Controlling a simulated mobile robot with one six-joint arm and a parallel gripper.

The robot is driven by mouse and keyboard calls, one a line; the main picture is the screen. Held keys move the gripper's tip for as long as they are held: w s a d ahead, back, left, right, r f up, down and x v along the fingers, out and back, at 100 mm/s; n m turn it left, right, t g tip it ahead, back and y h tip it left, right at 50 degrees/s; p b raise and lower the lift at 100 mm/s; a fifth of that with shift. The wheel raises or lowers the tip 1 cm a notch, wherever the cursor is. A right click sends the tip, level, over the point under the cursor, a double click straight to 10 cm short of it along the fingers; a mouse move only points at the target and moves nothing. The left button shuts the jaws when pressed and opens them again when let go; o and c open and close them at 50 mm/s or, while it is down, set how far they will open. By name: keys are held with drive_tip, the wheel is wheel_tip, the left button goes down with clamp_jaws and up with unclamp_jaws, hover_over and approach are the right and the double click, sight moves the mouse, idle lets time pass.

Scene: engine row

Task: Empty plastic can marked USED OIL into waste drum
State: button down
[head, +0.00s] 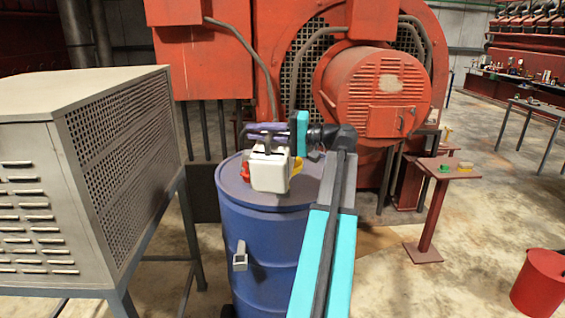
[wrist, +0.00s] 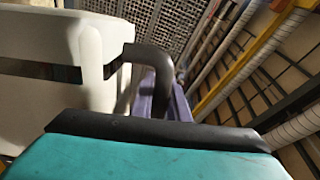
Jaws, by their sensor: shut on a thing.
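A white plastic can (head: 270,172) is at the top of the blue waste drum (head: 268,255) in the head view. A dark mark shows on its upper side, but I cannot read it. My gripper (head: 268,134) is shut on the can at its upper end, and its fingers hide the grip point. In the wrist view the white can (wrist: 98,50) fills the upper left, with a dark band across it, beside my gripper (wrist: 155,75). The can looks slightly tilted. I cannot tell whether it touches the drum top. The drum's opening is hidden behind the can.
A red part (head: 246,171) and a yellow part (head: 297,165) show beside the can. A grey vented cabinet (head: 120,150) stands close on the left. The red engine (head: 375,90) is behind. A small red stand (head: 440,185) and a red bucket (head: 540,282) are right.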

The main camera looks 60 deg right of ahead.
sight(257, 151)
drive_tip(key=shift+w+d+r+m+p, duration=0.25)
drive_tip(key=shift+d+r+m+p, duration=0.05)
drive_tip(key=shift+d+r+p, duration=0.3)
idle(0.9)
drive_tip(key=shift+w+d+r+m+p, duration=0.15)
drive_tip(key=shift+w+d+m+p, duration=0.1)
drive_tip(key=shift+d+m+p, duration=0.4)
drive_tip(key=shift+w+d+r+m+p, duration=0.1)
drive_tip(key=shift+w+d+m+p, duration=0.1)
drive_tip(key=shift+d+m+p, duration=0.4)
idle(3.5)
drive_tip(key=shift+a+f+n, duration=0.1)
drive_tip(key=shift+f+n, duration=0.15)
drive_tip(key=a+f+n+b, duration=0.1)
drive_tip(key=a+b, duration=0.1)
drive_tip(key=s+a+f+n+b, duration=0.1)
drive_tip(key=a+b, duration=0.1)
drive_tip(key=s+a+f+n+b, duration=0.1)
drive_tip(key=a+b, duration=0.1)
drive_tip(key=shift+s+f+n+b, duration=0.15)
drive_tip(key=shift+s+n+b, duration=0.05)
drive_tip(key=shift+n+b, duration=0.2)
drive_tip(key=shift+r, duration=0.2)
drive_tip(key=shift+a+f+n+b, duration=0.15)
drive_tip(key=shift+f+n+b, duration=0.05)
drive_tip(key=shift+n+b, duration=0.1)
